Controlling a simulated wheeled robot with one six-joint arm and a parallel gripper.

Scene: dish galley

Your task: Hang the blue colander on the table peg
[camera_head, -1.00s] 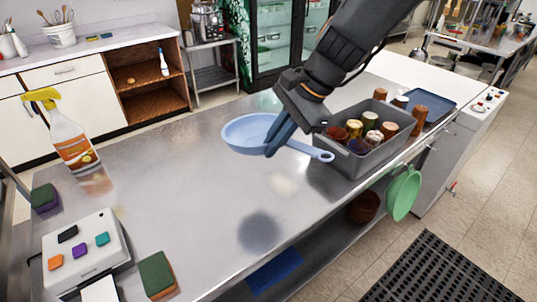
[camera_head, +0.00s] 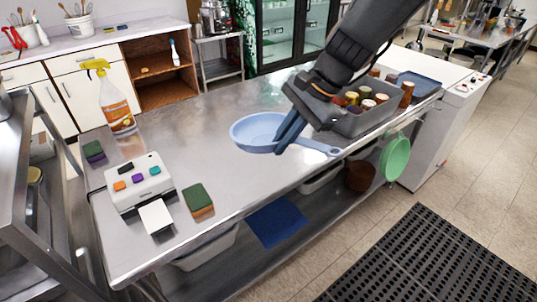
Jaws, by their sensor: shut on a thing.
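The blue colander (camera_head: 250,131) is light blue, with a round bowl and a handle with a hole that points to the right. My gripper (camera_head: 284,144) is shut on it where the bowl meets the handle and holds it above the steel table (camera_head: 215,182). The bowl looks roughly level. A green colander (camera_head: 396,158) hangs at the table's right front edge. What holds it there is hidden, and I cannot make out a bare peg.
A grey bin with jars (camera_head: 367,122) stands behind my gripper. A white device with coloured buttons (camera_head: 138,180), a sponge (camera_head: 198,199) and a spray bottle (camera_head: 115,100) stand at left. Below are a shelf with a blue cloth (camera_head: 276,222) and a brown bowl (camera_head: 360,176). A black floor mat (camera_head: 425,265) lies in front.

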